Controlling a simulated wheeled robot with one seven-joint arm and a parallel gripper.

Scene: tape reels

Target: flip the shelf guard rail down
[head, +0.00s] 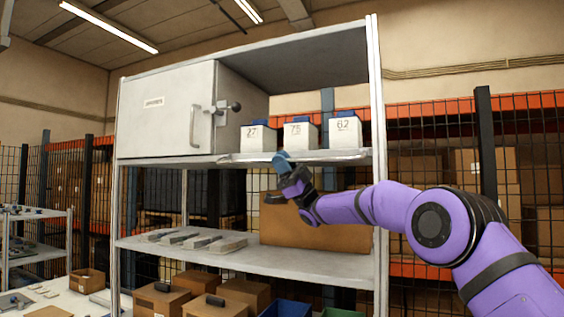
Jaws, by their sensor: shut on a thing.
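The guard rail (335,156) is a thin pale bar along the front of the upper shelf's open right part, below three white numbered boxes. It lies low, about level with the shelf edge, and the box fronts show above it. My gripper (283,159) reaches up from below right and is shut on the rail left of its middle. The blue fingertip covers a short stretch of the rail. Whether the rail is fully folded down cannot be told from this view.
White boxes (258,138), (300,135) and (345,132) stand behind the rail. A grey cabinet (165,110) with a handle is at left. A cardboard box (340,237) sits on the lower shelf (240,258), below my gripper. A shelf post (378,190) stands close to my arm.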

